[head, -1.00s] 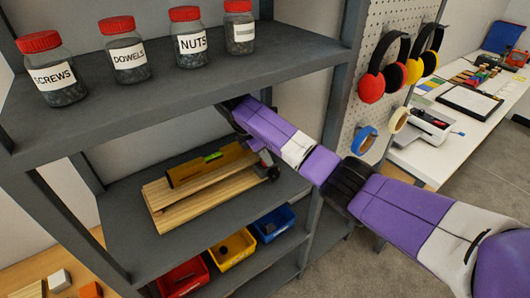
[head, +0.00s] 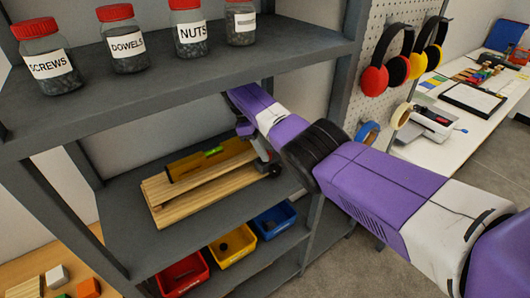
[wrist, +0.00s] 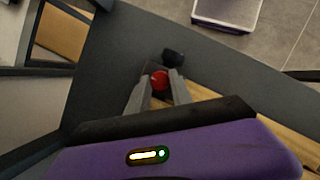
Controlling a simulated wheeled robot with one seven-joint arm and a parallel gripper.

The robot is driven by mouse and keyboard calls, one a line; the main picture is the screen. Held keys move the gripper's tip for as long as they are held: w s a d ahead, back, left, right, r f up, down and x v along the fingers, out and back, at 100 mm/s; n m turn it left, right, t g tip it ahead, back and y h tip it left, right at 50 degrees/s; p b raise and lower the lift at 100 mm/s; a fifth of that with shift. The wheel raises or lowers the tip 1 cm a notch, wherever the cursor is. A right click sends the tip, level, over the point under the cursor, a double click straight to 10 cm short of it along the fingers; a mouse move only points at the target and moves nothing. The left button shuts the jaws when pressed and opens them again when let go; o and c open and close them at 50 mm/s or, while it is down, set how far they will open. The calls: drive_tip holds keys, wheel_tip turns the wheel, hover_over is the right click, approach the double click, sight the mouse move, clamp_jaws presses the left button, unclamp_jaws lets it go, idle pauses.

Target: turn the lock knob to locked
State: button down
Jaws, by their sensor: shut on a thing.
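The lock knob, a small round red piece (wrist: 160,80), sits between the two grey fingertips of my gripper (wrist: 158,84) in the wrist view. The fingers are shut on its sides. A dark block (wrist: 173,57) lies just beyond the knob. In the head view my gripper (head: 262,154) reaches down to the right end of the middle shelf, beside a dark rounded part (head: 275,171). The knob is hidden there, and no lock marking can be read in either view.
Wooden boards (head: 200,185) and a yellow level (head: 205,160) lie left of my gripper on the middle shelf (head: 125,232). The upper shelf (head: 140,92) with labelled jars is close above my arm. A pegboard (head: 378,60) with headphones stands to the right.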

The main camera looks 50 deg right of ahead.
drive_tip(key=shift+m, duration=0.3)
idle(0.4)
drive_tip(key=c, duration=1.1)
unclamp_jaws()
drive_tip(key=shift+c, duration=0.2)
